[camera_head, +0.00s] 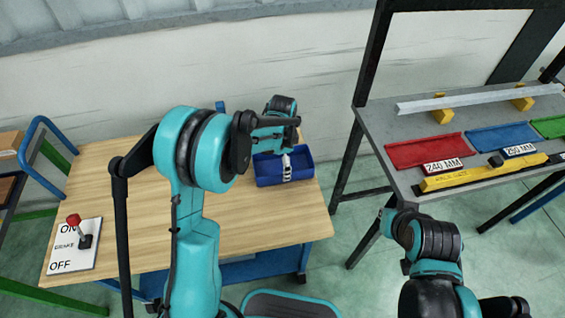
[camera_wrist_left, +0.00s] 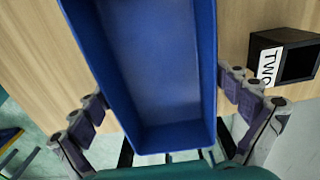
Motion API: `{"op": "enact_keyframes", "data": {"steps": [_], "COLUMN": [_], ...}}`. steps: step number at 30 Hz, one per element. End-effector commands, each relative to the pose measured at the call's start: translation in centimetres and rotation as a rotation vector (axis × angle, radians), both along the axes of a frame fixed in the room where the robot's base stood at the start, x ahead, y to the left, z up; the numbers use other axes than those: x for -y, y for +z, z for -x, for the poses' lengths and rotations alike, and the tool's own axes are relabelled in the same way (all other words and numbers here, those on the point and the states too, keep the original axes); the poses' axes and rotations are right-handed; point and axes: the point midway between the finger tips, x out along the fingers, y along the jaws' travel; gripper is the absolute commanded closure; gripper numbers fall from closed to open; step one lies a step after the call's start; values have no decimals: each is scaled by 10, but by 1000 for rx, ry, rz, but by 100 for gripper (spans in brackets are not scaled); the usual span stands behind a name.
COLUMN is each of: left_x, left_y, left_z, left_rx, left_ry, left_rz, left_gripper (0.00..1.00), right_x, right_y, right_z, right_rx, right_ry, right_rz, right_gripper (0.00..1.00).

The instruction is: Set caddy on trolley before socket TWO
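The blue caddy (camera_head: 262,176) is an open tray on the wooden top of the trolley (camera_head: 120,180), near its right edge in the head view. The caddy (camera_wrist_left: 165,138) fills the middle of the left wrist view and looks empty there. My left gripper (camera_head: 287,165) is over the caddy, pointing down. In the left wrist view its fingers (camera_wrist_left: 162,100) are spread on either side of the caddy, with small gaps to its walls. The black socket marked TWO (camera_wrist_left: 297,60) stands right of the caddy in the left wrist view.
A brake board (camera_head: 75,245) with a red-knobbed lever lies at the wooden top's left corner. A grey bench (camera_head: 375,130) at right holds red (camera_head: 425,150) and blue trays and a yellow bar (camera_head: 485,174). A gap separates bench and wooden top.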

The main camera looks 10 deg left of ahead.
Motion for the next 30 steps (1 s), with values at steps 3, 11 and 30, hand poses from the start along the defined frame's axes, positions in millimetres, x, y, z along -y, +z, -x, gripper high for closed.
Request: {"op": "enact_keyframes", "data": {"steps": [3,11,30], "left_x": [0,0,-1], "left_y": [0,20,127], "left_z": [0,0,3], "left_rx": [0,0,7], "left_ry": [0,0,14], "left_rz": [0,0,1], "left_gripper": [0,0,0], "right_x": [0,0,0], "right_y": [0,10,41], "right_z": [0,0,0], "right_rx": [0,0,0], "right_ry": [0,0,0], "right_rz": [0,0,0], "right_gripper": [100,100,100]}}
